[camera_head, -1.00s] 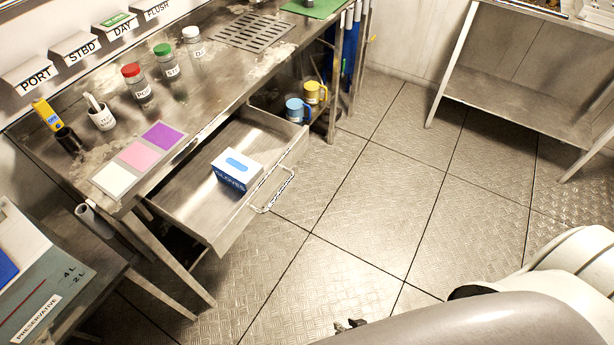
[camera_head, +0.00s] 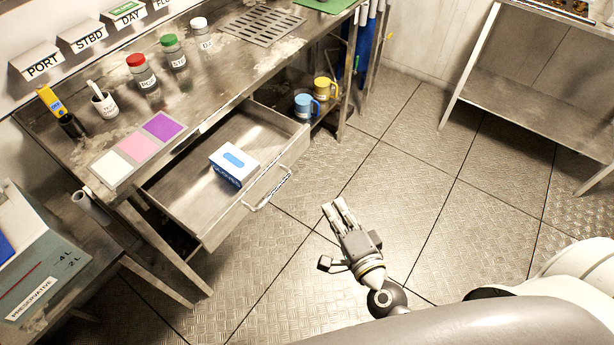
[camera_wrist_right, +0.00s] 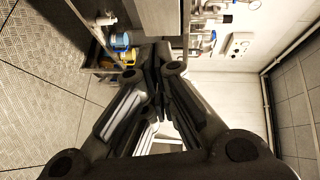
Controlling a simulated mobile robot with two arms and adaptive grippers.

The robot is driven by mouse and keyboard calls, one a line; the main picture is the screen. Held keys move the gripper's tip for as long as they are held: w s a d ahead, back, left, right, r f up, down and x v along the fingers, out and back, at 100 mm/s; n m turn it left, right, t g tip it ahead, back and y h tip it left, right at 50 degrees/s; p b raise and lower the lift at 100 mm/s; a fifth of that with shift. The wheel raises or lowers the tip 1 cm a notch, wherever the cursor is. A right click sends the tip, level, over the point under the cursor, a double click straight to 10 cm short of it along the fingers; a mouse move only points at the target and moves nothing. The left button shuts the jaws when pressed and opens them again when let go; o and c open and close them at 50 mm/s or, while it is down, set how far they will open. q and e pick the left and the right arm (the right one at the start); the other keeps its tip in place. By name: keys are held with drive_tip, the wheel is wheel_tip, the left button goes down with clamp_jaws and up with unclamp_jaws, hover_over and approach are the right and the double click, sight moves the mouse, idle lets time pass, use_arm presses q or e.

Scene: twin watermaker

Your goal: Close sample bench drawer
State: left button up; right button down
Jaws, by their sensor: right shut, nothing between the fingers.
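The sample bench drawer (camera_head: 165,190) is pulled out from under the metal bench (camera_head: 215,65). Its front panel has a bar handle (camera_head: 268,189). A white and blue glove box (camera_head: 234,164) lies inside the drawer. My right gripper (camera_head: 338,206) is to the right of the handle and apart from it, above the floor. Its fingers are together and hold nothing. In the right wrist view the closed fingers (camera_wrist_right: 158,75) fill the middle. My left gripper is not in view.
Capped bottles and three coloured squares (camera_head: 137,146) are on the bench top. A preservative box (camera_head: 45,262) is at lower left. The floor right of the drawer is clear.

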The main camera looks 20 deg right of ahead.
drive_tip(key=w+a+f+p, duration=0.1)
drive_tip(key=w+a+f, duration=0.1)
drive_tip(key=w, duration=1)
drive_tip(key=shift+a, duration=0.9)
drive_tip(key=shift+f, duration=0.1)
drive_tip(key=shift+w, duration=0.15)
